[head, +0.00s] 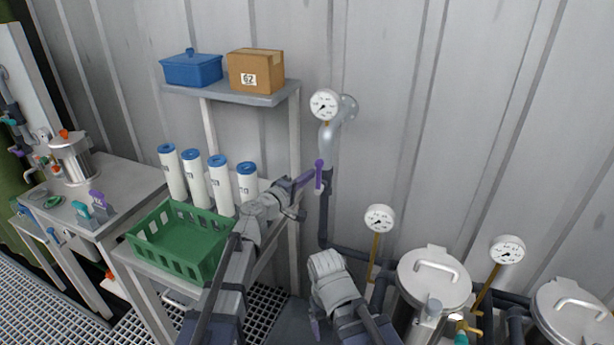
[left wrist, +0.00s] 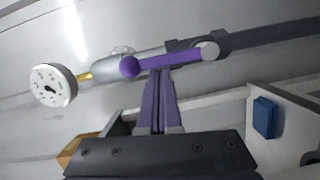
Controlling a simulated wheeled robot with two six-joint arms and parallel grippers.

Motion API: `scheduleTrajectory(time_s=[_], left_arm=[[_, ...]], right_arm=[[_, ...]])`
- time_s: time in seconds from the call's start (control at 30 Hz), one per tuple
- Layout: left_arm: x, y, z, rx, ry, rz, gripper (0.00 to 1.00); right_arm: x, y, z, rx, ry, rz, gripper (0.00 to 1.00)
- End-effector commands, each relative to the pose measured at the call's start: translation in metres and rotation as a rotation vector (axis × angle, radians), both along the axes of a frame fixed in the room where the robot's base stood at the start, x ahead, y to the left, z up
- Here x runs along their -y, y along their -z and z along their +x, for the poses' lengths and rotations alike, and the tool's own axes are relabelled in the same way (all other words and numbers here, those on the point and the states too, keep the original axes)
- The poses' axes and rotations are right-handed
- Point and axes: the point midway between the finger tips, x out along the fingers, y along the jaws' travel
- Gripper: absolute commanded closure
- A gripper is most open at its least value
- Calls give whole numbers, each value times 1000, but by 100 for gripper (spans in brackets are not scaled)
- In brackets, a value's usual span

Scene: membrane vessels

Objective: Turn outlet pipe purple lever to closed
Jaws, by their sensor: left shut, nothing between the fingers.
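The outlet pipe's purple lever (head: 319,175) is on the vertical pipe at the wall, below a round gauge. It stands nearly upright, roughly along the pipe. In the left wrist view the lever (left wrist: 168,61) runs from a round purple knob at left to a grey pivot at right. My left gripper (head: 308,177) is shut and empty, its purple fingertips (left wrist: 158,73) right at the lever's middle; whether they touch it I cannot tell. My right gripper (head: 315,326) is low at the bottom centre, mostly hidden by its own wrist, away from the lever.
A shelf (head: 262,99) with a blue bin (head: 191,70) and a cardboard box (head: 262,72) is left of the pipe. Below are several white cylinders (head: 195,178) and a green crate (head: 160,232). Lidded vessels (head: 433,280) and gauges stand at lower right.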

Motion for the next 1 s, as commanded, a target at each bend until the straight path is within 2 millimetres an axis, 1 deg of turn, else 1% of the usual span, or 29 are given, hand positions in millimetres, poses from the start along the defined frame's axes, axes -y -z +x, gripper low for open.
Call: scheduleTrajectory(time_s=[0.17, 0.37, 0.7, 1.0], left_arm=[[6, -3, -3, 21, 6, 52, 100], [15, -5, -7, 71, 7, 169, 100], [35, -2, -15, 193, 6, 463, 100], [50, 6, -22, 301, 4, 726, 100]], right_arm=[[0, -6, 0, 0, 0, 0, 15], [0, -14, 0, 0, 0, 0, 15], [0, -27, 0, 0, 0, 0, 15], [0, -29, 0, 0, 0, 0, 15]])
